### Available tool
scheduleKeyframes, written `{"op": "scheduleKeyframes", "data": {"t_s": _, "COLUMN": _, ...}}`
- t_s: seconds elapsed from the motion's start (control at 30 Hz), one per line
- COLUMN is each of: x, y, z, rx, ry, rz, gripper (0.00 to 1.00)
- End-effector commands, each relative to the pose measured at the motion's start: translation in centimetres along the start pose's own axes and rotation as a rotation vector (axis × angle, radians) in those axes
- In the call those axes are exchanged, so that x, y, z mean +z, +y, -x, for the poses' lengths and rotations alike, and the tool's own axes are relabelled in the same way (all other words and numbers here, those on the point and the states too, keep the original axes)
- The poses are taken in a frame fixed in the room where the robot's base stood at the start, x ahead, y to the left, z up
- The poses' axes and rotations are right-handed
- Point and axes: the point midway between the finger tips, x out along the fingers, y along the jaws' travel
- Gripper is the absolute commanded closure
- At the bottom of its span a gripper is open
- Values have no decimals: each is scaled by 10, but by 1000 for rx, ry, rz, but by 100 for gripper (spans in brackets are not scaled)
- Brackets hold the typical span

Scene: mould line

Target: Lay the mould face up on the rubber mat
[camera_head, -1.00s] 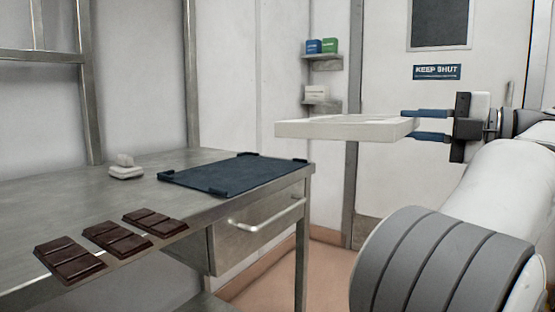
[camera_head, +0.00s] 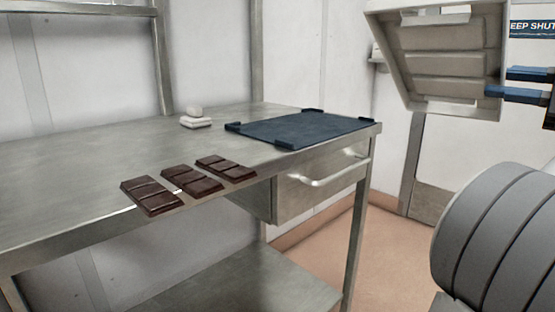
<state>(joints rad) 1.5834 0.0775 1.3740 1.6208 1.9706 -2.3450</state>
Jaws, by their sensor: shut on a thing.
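The cream mould (camera_head: 440,64) is in the air at the upper right, beyond the table's right end. It is tilted steeply, with its recessed side and raised rim turned toward the camera. My gripper (camera_head: 502,82) has blue fingers and is shut on the mould's right edge; the rest of it is cut off by the picture's edge. The dark rubber mat (camera_head: 302,130) lies flat and bare on the right end of the steel table, with raised corner pieces. The mould is apart from it, up and to the right.
Several segmented dark chocolate bars (camera_head: 192,181) lie along the table's (camera_head: 85,165) front edge. A small pale stacked object (camera_head: 195,118) stands behind them, left of the mat. A drawer with a handle (camera_head: 328,169) is under the mat. Open floor (camera_head: 395,250) lies right of the table.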

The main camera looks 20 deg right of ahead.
Motion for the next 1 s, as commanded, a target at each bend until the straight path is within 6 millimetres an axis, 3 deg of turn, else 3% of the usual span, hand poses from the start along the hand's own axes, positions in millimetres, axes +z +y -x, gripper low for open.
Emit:
{"op": "scheduleKeyframes", "data": {"t_s": 0.4, "x": 0, "y": 0, "z": 0, "rx": 0, "ry": 0, "rz": -291, "gripper": 100}}
{"op": "scheduleKeyframes", "data": {"t_s": 1.0, "x": 0, "y": 0, "z": 0, "rx": 0, "ry": 0, "rz": -286, "gripper": 100}}
